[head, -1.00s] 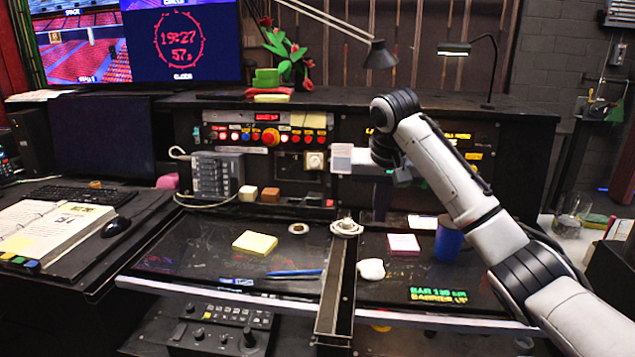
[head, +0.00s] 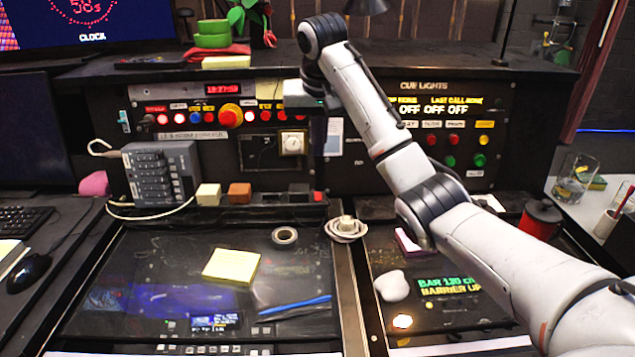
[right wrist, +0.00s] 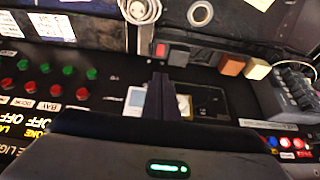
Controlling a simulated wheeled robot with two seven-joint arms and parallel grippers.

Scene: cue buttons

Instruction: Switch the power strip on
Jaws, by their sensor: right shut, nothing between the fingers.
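A low black strip (head: 285,198) with a red rocker switch (head: 318,196) at its right end lies at the back of the desk, at the foot of the console panel; I take it for the power strip. The red switch also shows in the right wrist view (right wrist: 160,50), just beyond the fingertips. Whether it is lit or pressed is too small to tell. My right gripper (right wrist: 160,92) is shut and empty. In the head view, the right hand (head: 305,95) is in front of the panel, above the strip and apart from it. My left gripper is not in view.
A grey multi-switch box (head: 162,175) with a cable stands to the left. A cream block (head: 208,194) and a brown block (head: 239,193) sit between it and the strip. A coiled cable (head: 345,229) lies in front. Panel buttons (head: 480,140) are to the right.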

